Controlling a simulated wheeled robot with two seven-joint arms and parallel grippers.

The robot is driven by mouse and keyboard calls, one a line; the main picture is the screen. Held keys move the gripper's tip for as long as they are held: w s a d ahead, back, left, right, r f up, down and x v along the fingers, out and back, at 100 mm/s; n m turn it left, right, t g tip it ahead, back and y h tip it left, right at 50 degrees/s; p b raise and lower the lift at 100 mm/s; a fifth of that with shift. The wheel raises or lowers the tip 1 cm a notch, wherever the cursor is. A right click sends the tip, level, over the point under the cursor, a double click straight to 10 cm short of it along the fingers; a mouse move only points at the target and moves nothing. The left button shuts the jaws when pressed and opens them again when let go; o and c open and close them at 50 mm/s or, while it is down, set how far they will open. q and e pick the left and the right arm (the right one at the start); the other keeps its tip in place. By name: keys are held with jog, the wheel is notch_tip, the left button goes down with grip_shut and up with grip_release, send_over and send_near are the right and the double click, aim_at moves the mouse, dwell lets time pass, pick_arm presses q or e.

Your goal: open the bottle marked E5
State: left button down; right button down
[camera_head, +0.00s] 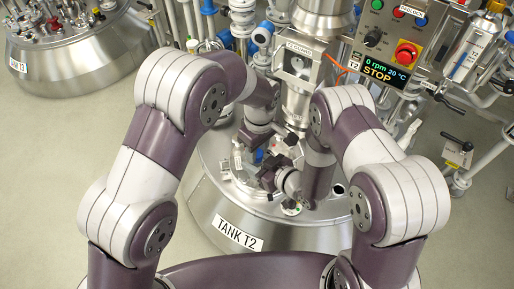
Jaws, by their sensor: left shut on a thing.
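My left gripper (250,145) reaches down over the top of the tank marked T2 (205,205). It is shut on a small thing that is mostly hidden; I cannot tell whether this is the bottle. A small pale, bottle-like shape (238,157) stands beside the fingers, and a small blue part (259,157) shows just to the right. No mark E5 is readable on anything. My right gripper (270,178) is low over the tank lid, close in front of the left one. Its fingers are too small and dark to judge.
A control panel with a red stop button (406,53) and a display reading STOP (384,72) stands at the upper right. A steel column (298,98) rises from the lid. Tank T3 (75,60) is at the upper left. Pipes crowd the back; the floor at left is clear.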

aim_at(258, 152)
pick_arm(q)
jog(key=shift+r, duration=0.1)
jog(key=shift+r, duration=1)
notch_tip(258, 152, up, 3)
jog(key=shift+d+r, duration=0.1)
jog(key=shift+d, duration=0.05)
jog(key=shift+r, duration=0.4)
